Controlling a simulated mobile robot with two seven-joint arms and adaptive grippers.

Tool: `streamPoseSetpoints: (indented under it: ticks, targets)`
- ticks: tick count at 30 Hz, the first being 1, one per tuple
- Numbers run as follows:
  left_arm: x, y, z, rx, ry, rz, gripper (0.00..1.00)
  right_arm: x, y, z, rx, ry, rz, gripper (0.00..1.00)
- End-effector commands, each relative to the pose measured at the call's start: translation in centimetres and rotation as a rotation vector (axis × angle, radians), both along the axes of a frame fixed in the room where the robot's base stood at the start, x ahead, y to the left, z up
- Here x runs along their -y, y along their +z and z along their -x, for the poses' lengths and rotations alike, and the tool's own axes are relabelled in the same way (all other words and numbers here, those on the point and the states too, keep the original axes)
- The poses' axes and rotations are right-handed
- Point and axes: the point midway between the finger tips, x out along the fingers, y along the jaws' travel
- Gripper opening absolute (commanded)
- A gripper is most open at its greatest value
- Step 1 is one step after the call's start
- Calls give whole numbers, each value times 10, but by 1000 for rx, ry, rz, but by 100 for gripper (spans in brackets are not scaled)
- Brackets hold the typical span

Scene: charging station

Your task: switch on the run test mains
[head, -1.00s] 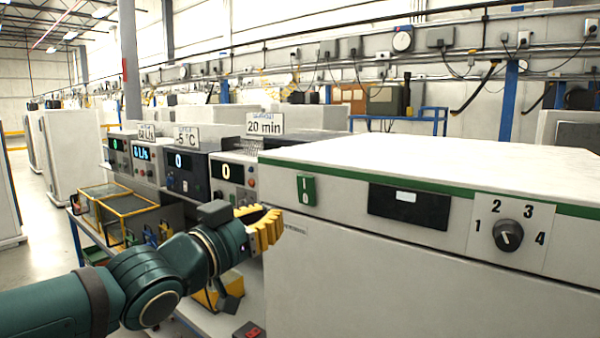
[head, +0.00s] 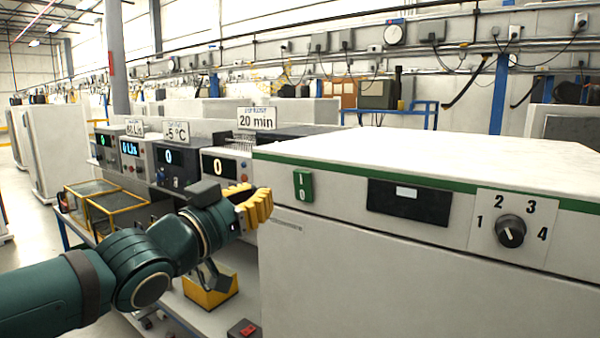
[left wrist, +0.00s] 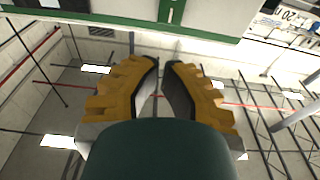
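A green rocker switch marked I and 0 (head: 303,186) sits on the front panel of the white cabinet (head: 350,270), left of a dark display (head: 409,202). The switch also shows at the top of the left wrist view (left wrist: 172,12). My left gripper (head: 262,207), with yellow ribbed fingers, is just left of the cabinet's front edge in the head view, lower than the switch and apart from it. In the left wrist view its fingertips (left wrist: 163,63) nearly meet, with nothing between them. My right gripper is out of view.
A rotary knob numbered 1 to 4 (head: 510,231) is at the cabinet's right. Several bench instruments with lit displays (head: 219,166) stand on the left, behind my arm. A yellow-framed box (head: 117,205) and a small red-switch box (head: 242,328) are lower down.

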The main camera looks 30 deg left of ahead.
Motion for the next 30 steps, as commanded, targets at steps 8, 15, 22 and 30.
streamPoseSetpoints:
  ticks: [8, 15, 22, 30]
  targets:
    - [3, 5, -45, -5, 1, 0, 0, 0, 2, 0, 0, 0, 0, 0]
    - [6, 10, -85, -4, 1, 1, 0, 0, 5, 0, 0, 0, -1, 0]
    - [8, 15, -112, -2, 0, 0, 0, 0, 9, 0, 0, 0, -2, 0]
    - [10, 16, -121, -1, 0, 1, 0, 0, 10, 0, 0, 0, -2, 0]
